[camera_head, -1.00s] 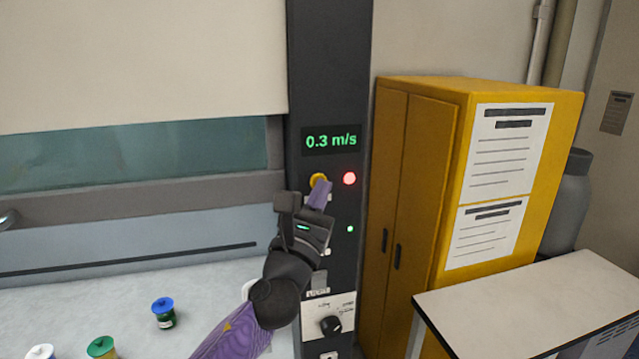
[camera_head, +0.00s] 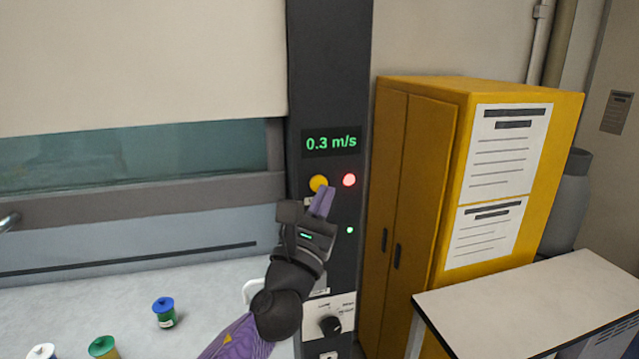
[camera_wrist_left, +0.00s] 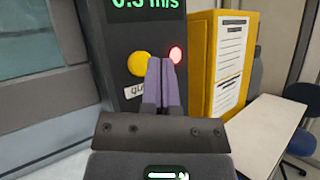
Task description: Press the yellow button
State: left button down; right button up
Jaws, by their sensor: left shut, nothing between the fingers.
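The yellow button (camera_head: 318,183) is a round knob on the dark control column, below the green "0.3 m/s" display. It also shows in the left wrist view (camera_wrist_left: 140,64), left of my fingertips, with a partly hidden label below it. My left gripper (camera_head: 325,190) is shut and empty, its purple fingertips just below and right of the yellow button. In the left wrist view the fingertips (camera_wrist_left: 162,60) overlap the panel between the yellow button and the lit red light (camera_wrist_left: 176,55). I cannot tell whether they touch the panel. My right gripper is not in view.
The dark column (camera_head: 330,60) also has a small green light (camera_head: 350,230) and a dial (camera_head: 330,325). A fume hood with capped jars is on the left. A yellow cabinet (camera_head: 425,170) and a white table (camera_head: 530,305) stand to the right.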

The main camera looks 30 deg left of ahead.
pick_arm(q)
jog(key=s+d+p, duration=0.1)
jog(key=s+d, duration=0.2)
jog(key=shift+s+d, duration=0.1)
jog(key=shift+d, duration=0.3)
jog(key=shift+f, duration=0.1)
dwell(0.6)
